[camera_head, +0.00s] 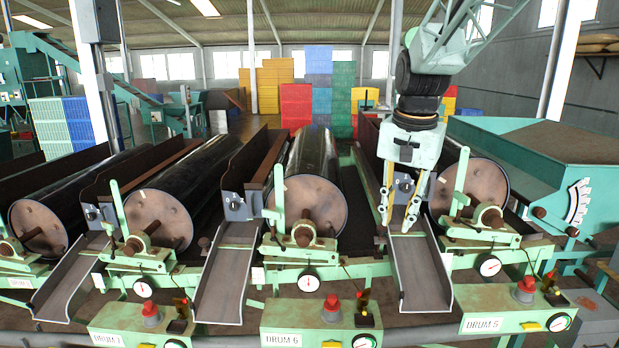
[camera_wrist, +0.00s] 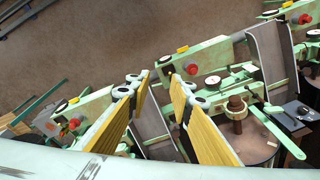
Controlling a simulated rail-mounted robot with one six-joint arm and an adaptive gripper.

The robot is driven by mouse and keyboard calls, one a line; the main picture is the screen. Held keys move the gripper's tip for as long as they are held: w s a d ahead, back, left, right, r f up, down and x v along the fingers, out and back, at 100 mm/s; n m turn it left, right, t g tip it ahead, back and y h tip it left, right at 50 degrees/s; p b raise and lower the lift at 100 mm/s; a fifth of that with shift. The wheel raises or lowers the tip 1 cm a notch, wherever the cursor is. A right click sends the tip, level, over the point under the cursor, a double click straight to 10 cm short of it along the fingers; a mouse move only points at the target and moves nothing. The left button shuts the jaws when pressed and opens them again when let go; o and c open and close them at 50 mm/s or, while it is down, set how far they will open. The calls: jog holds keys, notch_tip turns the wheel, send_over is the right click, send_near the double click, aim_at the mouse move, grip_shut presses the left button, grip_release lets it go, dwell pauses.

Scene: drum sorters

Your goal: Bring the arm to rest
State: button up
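My arm hangs down from the upper right in the head view. My gripper (camera_head: 398,222) points downward in front of the drums, over the top of the metal chute (camera_head: 419,272) between drum 6 and drum 5. Its two fingers are apart with nothing between them. In the wrist view my gripper (camera_wrist: 158,82) also shows open, with yellow-faced fingers and bare floor and green frame parts beyond. Whether the fingertips touch the chute is hard to tell; they appear just above it.
Drum 6 (camera_head: 312,205) is left of my gripper and drum 5 (camera_head: 478,188) is right. Red buttons (camera_head: 331,303), gauges (camera_head: 308,281) and green levers (camera_head: 279,199) stand along the front rail. A green hopper (camera_head: 540,160) stands at the right. Stacked crates (camera_head: 318,85) are far behind.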

jog(key=s+r+n, duration=0.2)
jog(key=s+r, duration=0.3)
jog(key=s, duration=0.7)
jog(key=s+f+n+t, duration=0.2)
jog(key=s+n, duration=0.2)
jog(key=s, duration=2.6)
jog(key=shift+s+f+n, duration=0.15)
jog(key=shift+n, duration=0.15)
jog(key=shift+d, duration=0.1)
